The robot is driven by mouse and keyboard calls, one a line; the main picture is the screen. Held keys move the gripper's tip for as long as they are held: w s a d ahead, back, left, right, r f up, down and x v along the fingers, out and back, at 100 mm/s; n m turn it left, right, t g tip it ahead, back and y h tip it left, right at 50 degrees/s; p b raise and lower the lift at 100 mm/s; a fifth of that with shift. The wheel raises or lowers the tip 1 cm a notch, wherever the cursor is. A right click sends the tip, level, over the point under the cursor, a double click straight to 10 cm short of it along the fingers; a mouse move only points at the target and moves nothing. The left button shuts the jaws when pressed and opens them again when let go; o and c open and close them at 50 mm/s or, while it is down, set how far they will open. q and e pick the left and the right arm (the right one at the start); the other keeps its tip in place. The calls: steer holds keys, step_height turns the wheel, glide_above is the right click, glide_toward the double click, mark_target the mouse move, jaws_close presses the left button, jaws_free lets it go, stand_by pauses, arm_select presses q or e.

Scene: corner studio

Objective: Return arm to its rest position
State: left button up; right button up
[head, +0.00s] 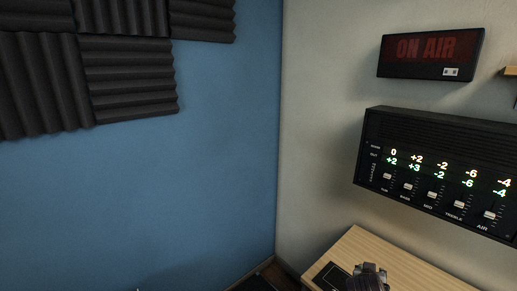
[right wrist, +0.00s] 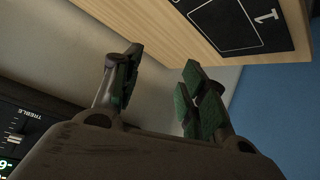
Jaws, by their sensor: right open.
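My right gripper (head: 369,277) shows at the bottom edge of the head view, in front of the wooden desk (head: 400,262). In the right wrist view its two fingers (right wrist: 161,68) with green pads stand apart with nothing between them. My left gripper is not in either view.
A mixer panel (head: 440,175) with several sliders and lit numbers hangs on the pale wall, below an ON AIR sign (head: 425,48). A black marked mat (right wrist: 240,22) lies on the wood. Dark foam panels (head: 85,75) cover the blue wall's upper left.

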steer(key=s+a+f+n+g+y, duration=0.2)
steer(key=s+a+f, duration=0.15)
steer(key=s, duration=0.35)
steer(key=s+a+f+n+g+y, duration=0.1)
steer(key=s+a+f+n+y, duration=0.15)
steer(key=s+a, duration=0.4)
steer(key=s+a+f+n+g+y, duration=0.2)
steer(key=s+a+f, duration=0.1)
steer(key=s, duration=0.6)
step_height(320, 180, down, 33)
steer(key=s+g, duration=0.1)
steer(key=s, duration=0.1)
steer(key=s+d+f, duration=0.2)
steer(key=s+f, duration=0.7)
steer(key=s, duration=0.2)
steer(key=s+d+f+g, duration=0.1)
steer(key=s+d+f, duration=0.1)
steer(key=s+f, duration=0.8)
steer(key=shift+s+f, duration=0.3)
steer(key=shift+s, duration=0.35)
steer(key=shift+s+d, duration=0.1)
